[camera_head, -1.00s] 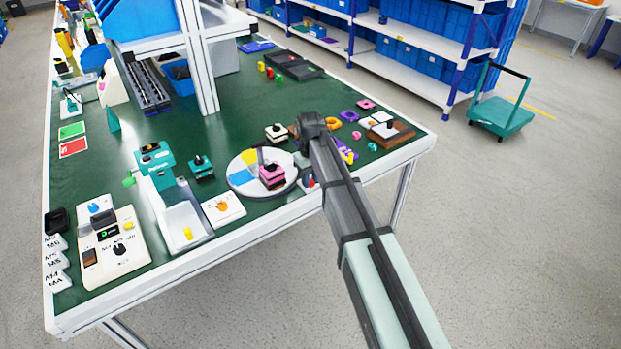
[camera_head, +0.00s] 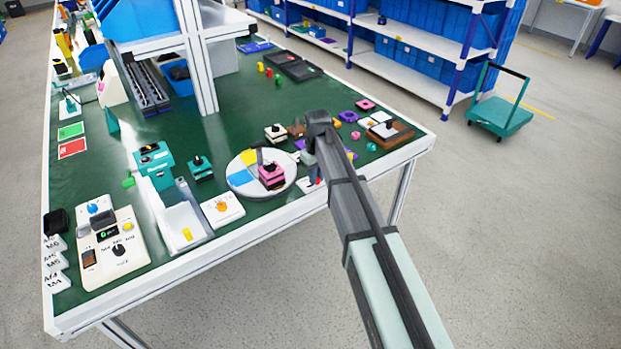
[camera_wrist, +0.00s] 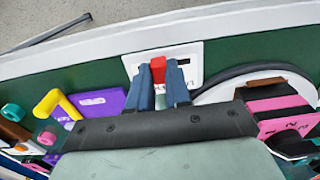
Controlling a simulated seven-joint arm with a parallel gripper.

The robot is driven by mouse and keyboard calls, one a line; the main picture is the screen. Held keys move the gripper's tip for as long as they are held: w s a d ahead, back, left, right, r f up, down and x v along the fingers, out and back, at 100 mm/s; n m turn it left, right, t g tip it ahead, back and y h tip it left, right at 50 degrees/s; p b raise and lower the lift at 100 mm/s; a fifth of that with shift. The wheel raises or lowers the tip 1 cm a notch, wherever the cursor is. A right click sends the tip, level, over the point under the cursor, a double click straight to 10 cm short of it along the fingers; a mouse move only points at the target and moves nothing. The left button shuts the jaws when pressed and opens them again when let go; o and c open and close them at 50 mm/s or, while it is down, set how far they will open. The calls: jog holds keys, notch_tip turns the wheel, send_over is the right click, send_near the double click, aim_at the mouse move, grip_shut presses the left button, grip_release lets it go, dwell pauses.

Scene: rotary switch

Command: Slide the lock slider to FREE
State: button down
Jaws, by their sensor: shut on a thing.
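The lock slider (camera_wrist: 158,70) is a red block on a white plate (camera_wrist: 193,62) near the table's front edge. In the wrist view my gripper (camera_wrist: 160,80) has its blue fingers on both sides of the red block and is shut on it. The slider sits toward the left part of the plate in that view. The plate's markings are mostly hidden by the fingers. In the head view the red slider (camera_head: 318,181) shows small beside the plate (camera_head: 305,186), under my gripper (camera_head: 314,172).
A round turntable (camera_head: 247,187) with a pink and black block (camera_head: 271,176) stands close beside the plate. A yellow hook-shaped piece (camera_wrist: 57,103) and a purple block (camera_wrist: 98,102) lie on the other side. The table's white edge (camera_wrist: 95,45) is close by.

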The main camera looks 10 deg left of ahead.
jog(key=shift+w+d, duration=0.75)
jog(key=c, duration=1)
grip_release()
jog(key=shift+c, duration=0.2)
notch_tip(320, 180, up, 14)
jog(key=shift+f, duration=0.1)
